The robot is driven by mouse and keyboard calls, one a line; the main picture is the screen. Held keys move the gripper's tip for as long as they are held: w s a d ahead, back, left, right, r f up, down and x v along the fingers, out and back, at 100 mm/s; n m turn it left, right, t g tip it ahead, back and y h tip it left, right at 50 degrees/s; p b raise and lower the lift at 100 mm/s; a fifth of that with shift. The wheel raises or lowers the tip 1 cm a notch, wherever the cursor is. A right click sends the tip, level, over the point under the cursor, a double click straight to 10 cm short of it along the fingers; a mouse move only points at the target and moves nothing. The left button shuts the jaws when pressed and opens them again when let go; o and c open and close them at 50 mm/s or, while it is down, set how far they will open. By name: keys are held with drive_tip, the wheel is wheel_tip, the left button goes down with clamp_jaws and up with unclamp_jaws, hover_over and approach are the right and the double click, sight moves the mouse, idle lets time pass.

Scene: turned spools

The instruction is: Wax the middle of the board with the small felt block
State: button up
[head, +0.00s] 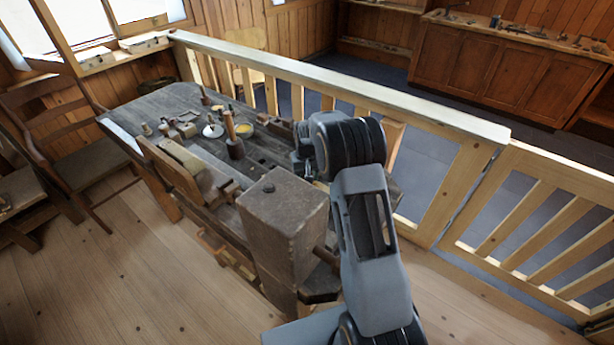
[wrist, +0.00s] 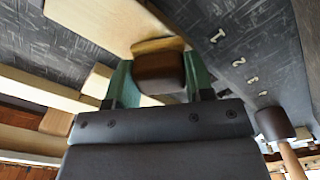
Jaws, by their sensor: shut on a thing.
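My gripper (wrist: 159,84) has green fingers. It is shut on a small block (wrist: 160,72), dark brown at the near end and lighter tan at the far end. A pale wooden board (wrist: 95,18) lies just beyond the block in the wrist view. The block's tan end overlaps the board's edge in the picture; I cannot tell whether they touch. In the head view my gripper (head: 300,163) is low over the right part of the workbench, partly behind my arm. The block is hidden there, and I cannot make out the board.
The dark workbench (head: 160,103) carries an upright mallet (head: 235,148) and several small tools and dishes. The mallet also shows in the wrist view (wrist: 274,124), near pale numbers on the bench. A big wooden block (head: 283,215) stands at the near end. A railing (head: 350,85) runs behind.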

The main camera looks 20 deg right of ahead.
drive_tip(key=shift+s+d, duration=0.8)
drive_tip(key=shift+s, duration=0.2)
drive_tip(key=shift+s+d+f+b, duration=0.1)
drive_tip(key=shift+s+d+b, duration=0.1)
drive_tip(key=shift+s+d, duration=0.6)
drive_tip(key=shift+s+d+b, duration=0.25)
drive_tip(key=shift+s+d, duration=0.1)
drive_tip(key=shift+s, duration=0.7)
drive_tip(key=shift+s+d+f+b, duration=0.1)
drive_tip(key=shift+s+d+b, duration=0.1)
drive_tip(key=shift+s+d, duration=0.6)
drive_tip(key=shift+s+a, duration=0.15)
drive_tip(key=shift+a, duration=0.05)
drive_tip(key=shift+r, duration=0.15)
drive_tip(key=shift+r+p, duration=2.1)
drive_tip(key=shift+r, duration=0.85)
drive_tip(key=shift+r, duration=0.1)
wheel_tip(320, 180, up, 3)
drive_tip(key=shift+f+p, duration=0.1)
drive_tip(key=shift+p, duration=0.9)
drive_tip(key=shift+f, duration=0.2)
